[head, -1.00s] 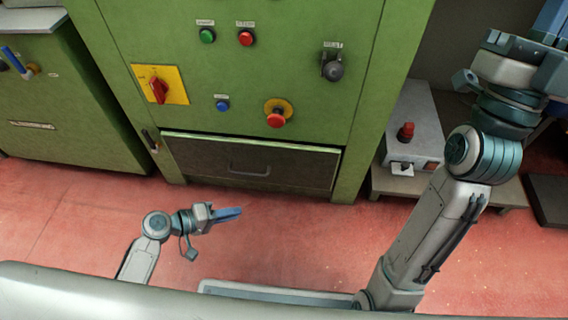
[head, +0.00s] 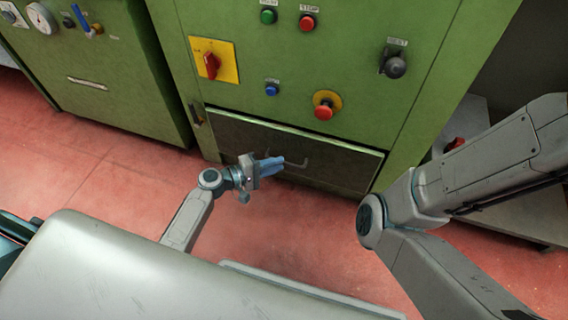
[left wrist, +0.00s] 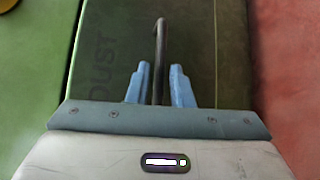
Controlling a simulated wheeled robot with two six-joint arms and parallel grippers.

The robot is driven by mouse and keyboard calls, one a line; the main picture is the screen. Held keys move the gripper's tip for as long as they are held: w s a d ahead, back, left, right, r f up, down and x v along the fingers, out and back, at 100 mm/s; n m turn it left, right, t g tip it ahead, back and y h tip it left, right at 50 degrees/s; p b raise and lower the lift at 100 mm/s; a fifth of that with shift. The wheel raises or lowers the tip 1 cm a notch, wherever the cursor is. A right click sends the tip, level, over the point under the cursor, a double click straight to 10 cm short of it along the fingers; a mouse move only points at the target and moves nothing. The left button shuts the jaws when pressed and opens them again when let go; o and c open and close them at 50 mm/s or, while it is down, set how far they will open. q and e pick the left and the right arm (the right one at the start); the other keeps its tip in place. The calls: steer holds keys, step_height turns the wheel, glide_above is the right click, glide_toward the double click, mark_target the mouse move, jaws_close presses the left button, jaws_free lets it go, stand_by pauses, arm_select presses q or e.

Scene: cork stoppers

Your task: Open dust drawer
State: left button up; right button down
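The dust drawer (head: 340,165) is a dark, wide front low in the green machine, and it looks shut. Its grey bar handle (head: 304,164) is partly covered by my left gripper (head: 276,166) in the head view. In the left wrist view, the word DUST shows on the drawer front (left wrist: 205,50). The handle (left wrist: 159,40) stands between the two blue fingers of the left gripper (left wrist: 160,88). The fingers are apart, with a gap on each side of the handle. My right arm shows at the right of the head view, but its gripper is out of frame.
Above the drawer, the machine carries a red rotary switch (head: 211,65) on a yellow plate, a red emergency button (head: 325,106) and other buttons. Another green cabinet (head: 100,85) stands at the left. Red floor (head: 110,185) is clear before the drawer.

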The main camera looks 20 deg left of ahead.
arm_select(q)
steer(key=shift+b+x, duration=0.3)
steer(key=shift+x, duration=1.25)
jaws_close()
